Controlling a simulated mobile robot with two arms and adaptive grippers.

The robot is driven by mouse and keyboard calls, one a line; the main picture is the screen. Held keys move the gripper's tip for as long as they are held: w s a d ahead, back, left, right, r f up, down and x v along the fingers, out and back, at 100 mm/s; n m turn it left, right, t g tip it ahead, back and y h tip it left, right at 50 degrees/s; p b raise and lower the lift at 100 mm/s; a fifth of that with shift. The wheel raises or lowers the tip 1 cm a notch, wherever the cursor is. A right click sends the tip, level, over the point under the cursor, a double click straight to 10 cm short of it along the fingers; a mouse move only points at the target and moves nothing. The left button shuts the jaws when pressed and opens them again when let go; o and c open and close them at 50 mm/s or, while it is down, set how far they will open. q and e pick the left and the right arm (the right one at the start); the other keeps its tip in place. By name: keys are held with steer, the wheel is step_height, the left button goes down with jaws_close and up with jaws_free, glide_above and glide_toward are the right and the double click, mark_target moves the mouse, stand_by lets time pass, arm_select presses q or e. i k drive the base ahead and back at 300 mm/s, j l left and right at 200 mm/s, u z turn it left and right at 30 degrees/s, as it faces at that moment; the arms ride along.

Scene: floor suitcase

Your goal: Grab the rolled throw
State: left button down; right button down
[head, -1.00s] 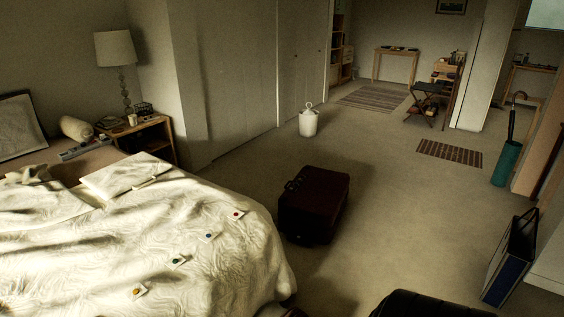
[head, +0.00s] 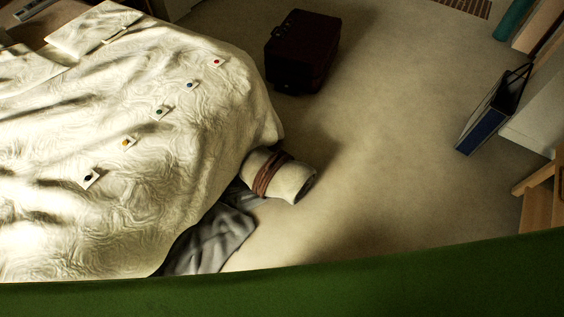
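The rolled throw (head: 291,181) is a cream roll with brown straps around its left part. It lies on the carpet beside the foot of the bed, and its left end is close against the hanging bedspread. A grey cloth (head: 212,243) lies crumpled on the floor just in front of it, partly under the roll's left side. Neither of my grippers shows in the head view.
The bed (head: 120,210) with several small coloured-dot cards fills the left. A dark suitcase (head: 303,45) stands beyond the throw. A blue-sided bag (head: 487,118) stands at right. The carpet between is clear. A green surface (head: 300,290) crosses the bottom.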

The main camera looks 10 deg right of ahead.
mark_target(267, 174)
steer(key=i+l+z, duration=0.4)
steer(key=l, duration=0.15)
steer(key=i+l+z, duration=0.25)
steer(key=l+z, duration=0.2)
steer(key=i+l+z, duration=0.4)
steer(key=i+l+u, duration=0.15)
steer(key=i, duration=0.35)
steer(key=i+l+u, duration=0.2)
steer(key=i, duration=0.25)
steer(key=i+u, duration=0.2)
steer(key=u, duration=0.2)
steer(key=i+u, duration=0.15)
steer(key=u, duration=0.3)
steer(key=i+l+u, duration=0.1)
steer(key=u, duration=0.3)
steer(key=i+l+u, duration=0.15)
steer(key=u, duration=0.25)
steer(key=i+l+u, duration=0.25)
steer(key=u, duration=0.2)
